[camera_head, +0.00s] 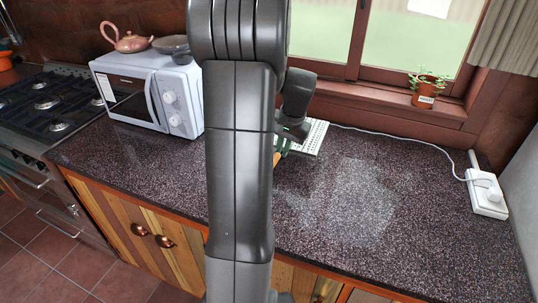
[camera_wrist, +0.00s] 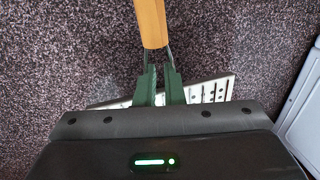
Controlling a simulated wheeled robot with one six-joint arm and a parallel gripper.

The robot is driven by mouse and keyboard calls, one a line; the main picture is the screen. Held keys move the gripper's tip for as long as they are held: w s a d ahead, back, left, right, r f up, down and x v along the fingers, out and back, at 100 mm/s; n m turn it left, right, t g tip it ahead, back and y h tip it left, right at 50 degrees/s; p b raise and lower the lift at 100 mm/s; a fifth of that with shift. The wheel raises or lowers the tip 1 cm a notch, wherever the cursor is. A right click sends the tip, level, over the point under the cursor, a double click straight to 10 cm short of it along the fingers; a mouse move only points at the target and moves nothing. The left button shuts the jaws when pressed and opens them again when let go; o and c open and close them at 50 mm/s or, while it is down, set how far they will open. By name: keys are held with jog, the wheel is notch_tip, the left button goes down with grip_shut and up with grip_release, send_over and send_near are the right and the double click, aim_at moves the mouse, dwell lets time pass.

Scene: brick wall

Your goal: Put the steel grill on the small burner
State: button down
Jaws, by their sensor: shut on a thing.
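The steel grill is a pale perforated plate (camera_head: 313,137) at the back of the counter, just right of my arm in the head view. In the wrist view its plate (camera_wrist: 212,91) shows behind the fingers, with a wire neck and an orange-brown wooden handle. My gripper (camera_wrist: 160,72) has green fingertips shut on the wire neck, beside the handle. I cannot tell whether the plate rests on the counter. The black gas stove (camera_head: 50,105) is at the far left, with several burners; which is the small burner is unclear.
A plant pot (camera_head: 425,92) is on the sill. A white cord runs to a socket block (camera_head: 488,196). The right countertop (camera_head: 390,200) is clear.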

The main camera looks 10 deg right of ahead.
aim_at(282, 177)
notch_tip(282, 177, down, 8)
jog(key=shift+s+f+p, duration=0.1)
jog(key=shift+f+p, duration=0.15)
jog(key=shift+p, duration=0.15)
jog(key=c, duration=1.5)
grip_release()
jog(key=shift+f, duration=0.1)
jog(key=shift+c, duration=0.2)
